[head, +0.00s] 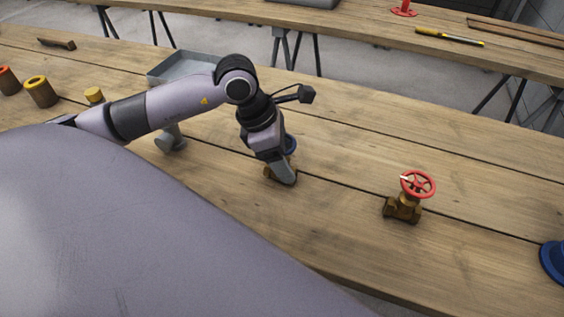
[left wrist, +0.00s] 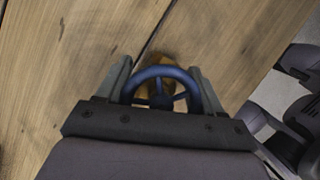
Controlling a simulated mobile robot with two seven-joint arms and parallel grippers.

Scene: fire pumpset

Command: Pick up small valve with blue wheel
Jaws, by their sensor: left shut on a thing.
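The small valve has a blue wheel and a brass body. In the head view the blue wheel (head: 290,143) shows behind my left gripper (head: 284,178), and part of the brass body (head: 268,172) shows beside the fingers, low at the table. In the left wrist view the blue wheel (left wrist: 160,74) lies between the two fingers of my left gripper (left wrist: 160,80), with the brass body (left wrist: 158,58) partly hidden behind it. My left gripper is shut on the valve. Whether the valve touches the table is hard to tell. My right gripper is not in view.
A brass valve with a red wheel (head: 417,184) stands to the right on the wooden table (head: 340,240). A blue object (head: 553,262) is at the right edge. A grey tray (head: 180,67), a grey fitting (head: 170,141) and yellow-topped cylinders (head: 40,92) are to the left.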

